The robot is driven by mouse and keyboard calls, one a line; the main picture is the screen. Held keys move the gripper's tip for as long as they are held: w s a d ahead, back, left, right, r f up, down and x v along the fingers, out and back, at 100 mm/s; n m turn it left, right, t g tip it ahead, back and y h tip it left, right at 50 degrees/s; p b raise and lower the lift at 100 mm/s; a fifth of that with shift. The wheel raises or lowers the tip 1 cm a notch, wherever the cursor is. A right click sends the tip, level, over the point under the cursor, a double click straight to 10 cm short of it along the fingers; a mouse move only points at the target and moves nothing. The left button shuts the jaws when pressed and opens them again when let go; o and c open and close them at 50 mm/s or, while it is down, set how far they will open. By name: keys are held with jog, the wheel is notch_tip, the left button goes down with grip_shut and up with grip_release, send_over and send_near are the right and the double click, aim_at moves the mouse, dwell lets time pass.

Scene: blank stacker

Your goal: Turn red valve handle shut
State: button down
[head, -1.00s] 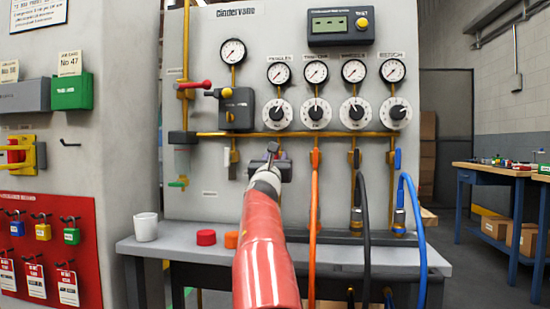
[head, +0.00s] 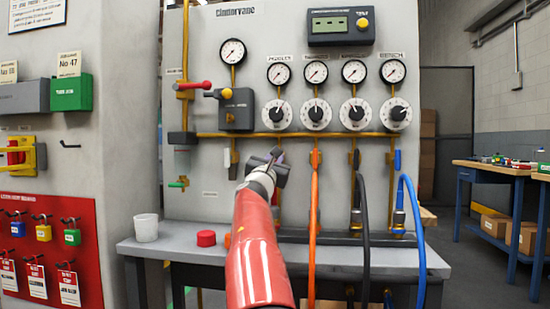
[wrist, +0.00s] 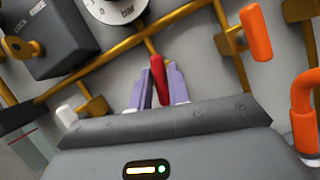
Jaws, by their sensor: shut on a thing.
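The red valve handle (wrist: 158,80) shows in the wrist view between the two pale purple fingers of my gripper (wrist: 158,88). The fingers are shut on it, just below the brass pipe and a white dial. In the head view my gripper (head: 276,156) is at the panel, tilted, left of the orange handle. There my gripper hides the held handle.
An orange handle (wrist: 256,32) and orange hose (wrist: 304,115) are close on the right. A white handle (wrist: 67,117) is on the left. Another red lever (head: 193,85) is higher on the panel. A white cup (head: 146,228) and red cap (head: 206,238) stand on the bench.

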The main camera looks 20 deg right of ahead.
jog(key=shift+m+g+h+p, duration=0.1)
jog(key=shift+m+g+p, duration=1.2)
jog(key=shift+m, duration=1.7)
jog(key=shift+m+g+h+p, duration=0.1)
jog(key=shift+m+g+p, duration=1.15)
jog(key=shift+m, duration=1.75)
jog(key=shift+m+g+h+p, duration=0.1)
jog(key=shift+m+g+p, duration=1.2)
jog(key=shift+m, duration=1.7)
jog(key=shift+f, duration=0.1)
jog(key=c, duration=1.4)
grip_release()
jog(key=shift+c, duration=0.2)
jog(key=b+v, duration=0.2)
jog(key=v, duration=0.5)
jog(key=shift+s+a+b, duration=0.3)
jog(key=shift+b, duration=0.05)
